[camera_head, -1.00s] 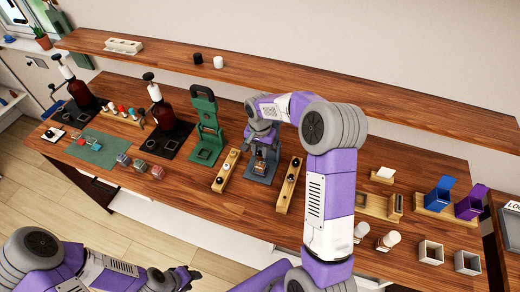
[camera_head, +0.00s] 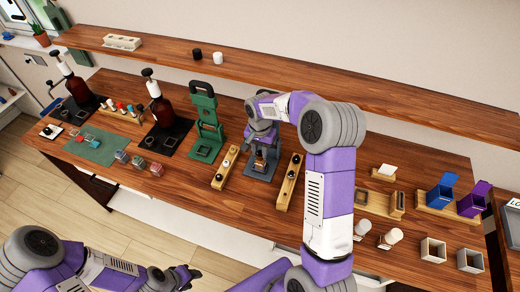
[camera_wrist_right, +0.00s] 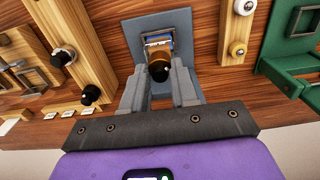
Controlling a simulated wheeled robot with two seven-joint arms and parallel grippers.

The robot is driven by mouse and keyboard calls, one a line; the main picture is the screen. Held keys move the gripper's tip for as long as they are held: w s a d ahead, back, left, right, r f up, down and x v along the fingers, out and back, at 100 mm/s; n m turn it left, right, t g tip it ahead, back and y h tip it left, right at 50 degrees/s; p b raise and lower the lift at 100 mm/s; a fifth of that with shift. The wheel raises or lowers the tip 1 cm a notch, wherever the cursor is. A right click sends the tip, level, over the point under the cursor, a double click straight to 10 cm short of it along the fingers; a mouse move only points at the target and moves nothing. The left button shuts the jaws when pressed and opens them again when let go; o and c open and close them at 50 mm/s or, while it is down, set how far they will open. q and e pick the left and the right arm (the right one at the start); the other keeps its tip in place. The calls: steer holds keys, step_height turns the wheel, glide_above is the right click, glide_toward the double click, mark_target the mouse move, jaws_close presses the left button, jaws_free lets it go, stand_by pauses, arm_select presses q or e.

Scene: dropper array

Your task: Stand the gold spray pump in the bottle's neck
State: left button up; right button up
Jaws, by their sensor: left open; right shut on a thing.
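My right gripper (camera_head: 262,134) is over a grey-blue stand (camera_head: 262,172) in the middle of the table. It is shut on the gold spray pump, a gold piece with a rounded black top (camera_wrist_right: 159,70), which shows between the fingers in the right wrist view. The same stand (camera_wrist_right: 137,37) lies just beyond the fingertips there, with a pale squarish frame under the gold piece. The bottle and its neck are hidden behind the fingers and the piece, so I cannot tell whether pump and neck touch. My left gripper (camera_head: 188,277) is open and empty, low in front of the table.
Wooden rails with knobs flank the stand on the left (camera_head: 225,169) and right (camera_head: 290,183). A green press (camera_head: 207,125) and brown pump bottles (camera_head: 161,108) stand further left.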

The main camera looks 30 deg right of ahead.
steer(key=o, duration=1.1)
